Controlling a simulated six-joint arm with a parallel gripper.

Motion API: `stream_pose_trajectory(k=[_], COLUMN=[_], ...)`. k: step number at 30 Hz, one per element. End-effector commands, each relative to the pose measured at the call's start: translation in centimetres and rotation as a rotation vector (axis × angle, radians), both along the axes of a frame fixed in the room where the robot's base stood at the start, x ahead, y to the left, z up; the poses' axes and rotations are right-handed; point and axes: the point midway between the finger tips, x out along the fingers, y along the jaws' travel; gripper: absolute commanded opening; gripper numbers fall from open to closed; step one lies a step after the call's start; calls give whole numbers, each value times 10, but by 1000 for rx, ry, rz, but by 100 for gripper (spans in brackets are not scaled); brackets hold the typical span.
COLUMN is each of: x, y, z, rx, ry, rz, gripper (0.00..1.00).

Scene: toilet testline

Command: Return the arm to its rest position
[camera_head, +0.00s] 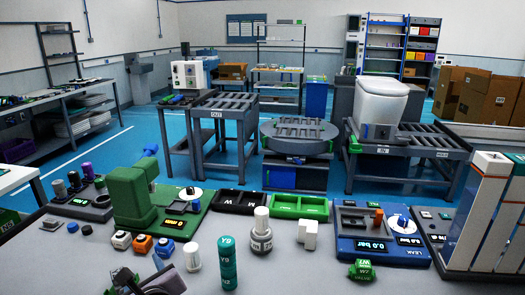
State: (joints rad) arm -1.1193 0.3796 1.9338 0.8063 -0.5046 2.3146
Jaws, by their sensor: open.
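My gripper (143,278) shows at the bottom left edge of the head view, dark and partly cut off by the frame. Its fingers are apart and I see nothing held between them. It is low over the near edge of the grey bench (300,272). Small cube-shaped parts (142,243) in white and orange stand just behind it, and a white-capped cylinder (192,257) stands to its right. The rest of my arm is out of view.
A green fixture (130,195) stands behind the cubes. A teal cylinder (227,263), a white-grey bottle (261,232) and a blue leak tester (380,238) stand to the right. Tall white-orange columns (480,210) rise at the right edge.

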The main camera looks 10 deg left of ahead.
Motion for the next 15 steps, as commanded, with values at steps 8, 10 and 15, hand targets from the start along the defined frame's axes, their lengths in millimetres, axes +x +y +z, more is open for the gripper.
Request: stream_pose_trajectory(k=[8,10,15], x=[110,130,135], y=[-119,-162,-261], z=[103,117,99], rx=[-418,-594,-1053], ry=[-399,-482,-541], rz=[50,87,301], gripper=[47,47,47])
